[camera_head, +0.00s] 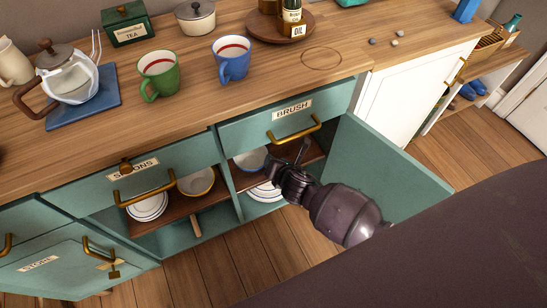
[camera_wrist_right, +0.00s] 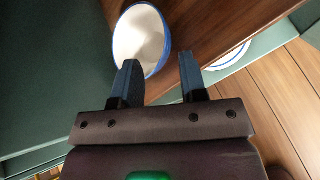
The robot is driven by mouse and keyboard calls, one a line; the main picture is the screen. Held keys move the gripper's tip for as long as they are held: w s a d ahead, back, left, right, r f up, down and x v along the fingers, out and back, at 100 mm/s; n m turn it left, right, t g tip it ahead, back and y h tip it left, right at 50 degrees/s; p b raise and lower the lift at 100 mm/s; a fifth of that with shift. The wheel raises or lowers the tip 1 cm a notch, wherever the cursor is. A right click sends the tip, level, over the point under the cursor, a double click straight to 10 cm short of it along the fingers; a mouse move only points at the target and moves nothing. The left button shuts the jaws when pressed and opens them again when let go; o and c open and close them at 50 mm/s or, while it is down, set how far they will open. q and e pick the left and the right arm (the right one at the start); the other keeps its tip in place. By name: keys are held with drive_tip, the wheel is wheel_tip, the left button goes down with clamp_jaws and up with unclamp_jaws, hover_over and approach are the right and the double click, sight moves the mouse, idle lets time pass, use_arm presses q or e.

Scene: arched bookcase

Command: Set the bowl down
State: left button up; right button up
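A white bowl with a blue rim (camera_wrist_right: 142,35) stands on the wooden shelf (camera_wrist_right: 195,30) in the right wrist view. In the head view the bowl (camera_head: 250,160) shows in the open compartment under the BRUSH drawer. My right gripper (camera_wrist_right: 158,65) is open. Its left finger overlaps the bowl's near rim in the wrist view and its right finger is just outside the rim; I cannot tell if they touch it. In the head view my right gripper (camera_head: 298,160) reaches into the compartment from the right. My left gripper is not in view.
An open green door (camera_head: 385,165) stands right of my arm. Plates (camera_head: 265,192) lie below the shelf. A second bowl (camera_head: 197,182) and striped plates (camera_head: 148,206) sit in the left compartment. The BRUSH drawer handle (camera_head: 294,131) juts out above my gripper. Mugs (camera_head: 231,60) stand on the counter.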

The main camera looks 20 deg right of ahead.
drive_tip(key=s+d+r+m, duration=0.2)
drive_tip(key=s+r+m, duration=0.1)
drive_tip(key=s+m, duration=0.6)
drive_tip(key=s+d+r+m, duration=0.3)
drive_tip(key=s+m, duration=0.6)
drive_tip(key=s, duration=0.1)
drive_tip(key=s+d+r+m+g, duration=0.1)
drive_tip(key=s+d+r+m, duration=0.1)
drive_tip(key=s+m, duration=0.7)
drive_tip(key=shift+p+v, duration=0.4)
drive_tip(key=shift+v, duration=0.5)
drive_tip(key=shift+d+f, duration=0.1)
drive_tip(key=shift+d, duration=0.05)
